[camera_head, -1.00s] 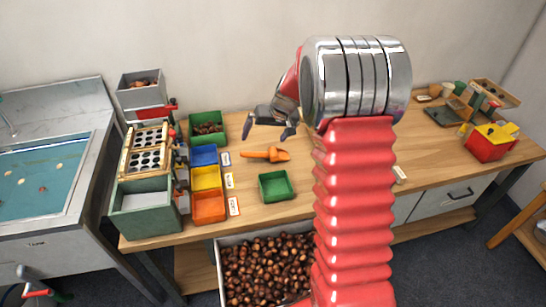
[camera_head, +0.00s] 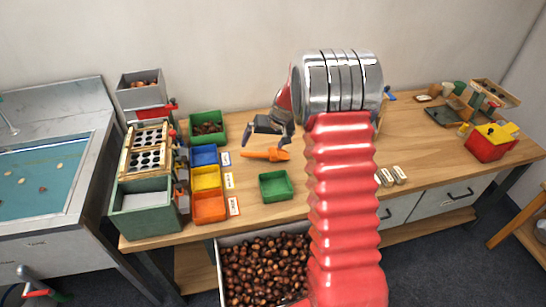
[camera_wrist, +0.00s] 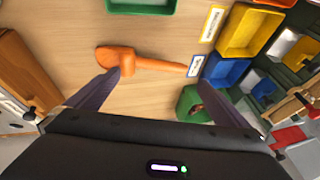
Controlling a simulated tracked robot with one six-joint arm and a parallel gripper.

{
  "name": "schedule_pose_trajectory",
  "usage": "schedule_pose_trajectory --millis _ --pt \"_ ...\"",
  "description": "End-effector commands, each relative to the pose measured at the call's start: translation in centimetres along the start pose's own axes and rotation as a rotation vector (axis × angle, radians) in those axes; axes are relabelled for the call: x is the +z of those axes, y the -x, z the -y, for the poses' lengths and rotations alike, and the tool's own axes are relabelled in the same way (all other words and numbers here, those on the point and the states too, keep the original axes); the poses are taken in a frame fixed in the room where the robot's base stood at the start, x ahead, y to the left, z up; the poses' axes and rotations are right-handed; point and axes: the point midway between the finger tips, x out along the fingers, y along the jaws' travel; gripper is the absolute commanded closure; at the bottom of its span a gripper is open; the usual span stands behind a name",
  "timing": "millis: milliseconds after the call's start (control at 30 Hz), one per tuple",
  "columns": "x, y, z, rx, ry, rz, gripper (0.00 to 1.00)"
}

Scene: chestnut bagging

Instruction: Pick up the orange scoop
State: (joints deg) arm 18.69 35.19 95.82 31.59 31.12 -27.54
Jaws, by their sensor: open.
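The orange scoop (camera_head: 266,154) lies on the wooden table, between the coloured bins and my arm, with its handle pointing left in the head view. In the wrist view the scoop (camera_wrist: 140,62) lies just beyond my fingers, its bowl at left and its handle toward the right. My gripper (camera_head: 267,142) is open and empty above the table, close to the scoop. In the wrist view my gripper (camera_wrist: 155,88) has its two dark fingers spread apart, with the scoop's length running across the gap. I cannot tell the exact height above it.
Blue, yellow and orange bins (camera_head: 206,181) stand left of the scoop with label cards beside them. A green tray (camera_head: 276,198) is in front, and a green bin (camera_head: 190,127) with chestnuts is behind. A crate of chestnuts (camera_head: 218,243) stands below the table edge.

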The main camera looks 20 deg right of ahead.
Motion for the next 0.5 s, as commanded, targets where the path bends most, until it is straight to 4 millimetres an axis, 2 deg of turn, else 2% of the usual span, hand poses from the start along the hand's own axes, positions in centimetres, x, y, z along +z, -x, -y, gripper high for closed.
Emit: schedule_pose_trajectory --millis 100,300,500 --pt "0.1 -1.7 0.0 0.001 0.000 0.001 0.00" --pt "0.0 -3.8 0.0 0.000 -0.001 0.000 0.00" --pt "0.0 -4.1 0.0 0.001 -0.001 -0.001 0.00"
